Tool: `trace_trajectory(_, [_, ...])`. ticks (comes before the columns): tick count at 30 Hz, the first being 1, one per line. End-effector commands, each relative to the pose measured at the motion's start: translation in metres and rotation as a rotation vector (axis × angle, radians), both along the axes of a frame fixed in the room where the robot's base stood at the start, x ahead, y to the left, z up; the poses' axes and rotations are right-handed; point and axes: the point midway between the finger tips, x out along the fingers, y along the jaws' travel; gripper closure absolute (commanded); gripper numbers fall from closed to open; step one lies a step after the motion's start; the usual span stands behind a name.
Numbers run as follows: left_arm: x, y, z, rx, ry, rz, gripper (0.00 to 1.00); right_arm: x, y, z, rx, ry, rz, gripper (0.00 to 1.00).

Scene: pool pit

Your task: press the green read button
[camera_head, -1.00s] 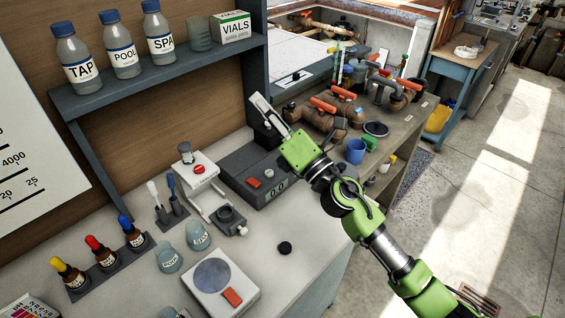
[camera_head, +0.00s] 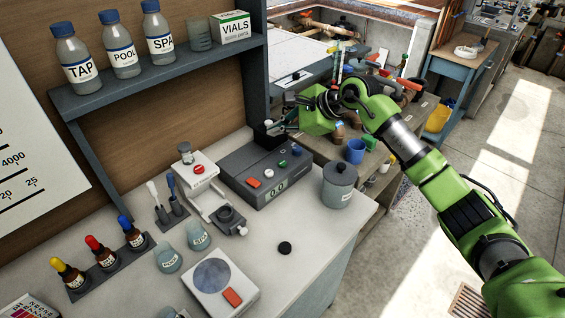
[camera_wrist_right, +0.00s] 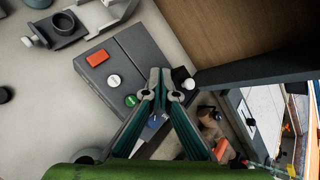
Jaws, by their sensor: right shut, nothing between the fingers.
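The green button (camera_head: 283,163) is on the top of a dark grey instrument (camera_head: 240,168) on the bench. It sits in a row between a white button (camera_head: 268,173) and a blue button (camera_head: 296,150). In the right wrist view the green button (camera_wrist_right: 130,101) shows just left of the fingers. My right gripper (camera_wrist_right: 162,76) is shut and empty, its fingertips meeting above the instrument's far end. In the head view the right gripper (camera_head: 276,127) is beyond the buttons, apart from the green one. My left gripper is out of view.
An orange-red button (camera_head: 253,183) and a small display are on the instrument. A lidded grey pot (camera_head: 340,186) stands to its right. A shelf post (camera_head: 256,85) rises behind. Pipes and a blue cup (camera_head: 355,151) lie beyond.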

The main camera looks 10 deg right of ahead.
Motion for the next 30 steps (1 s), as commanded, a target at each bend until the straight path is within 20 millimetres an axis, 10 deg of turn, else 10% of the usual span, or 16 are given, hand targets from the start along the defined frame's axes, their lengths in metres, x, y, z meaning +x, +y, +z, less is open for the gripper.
trace_trajectory(30, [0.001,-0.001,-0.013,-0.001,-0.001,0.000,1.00,0.003,-0.022,-0.039,-0.095,0.012,-0.003,1.00])
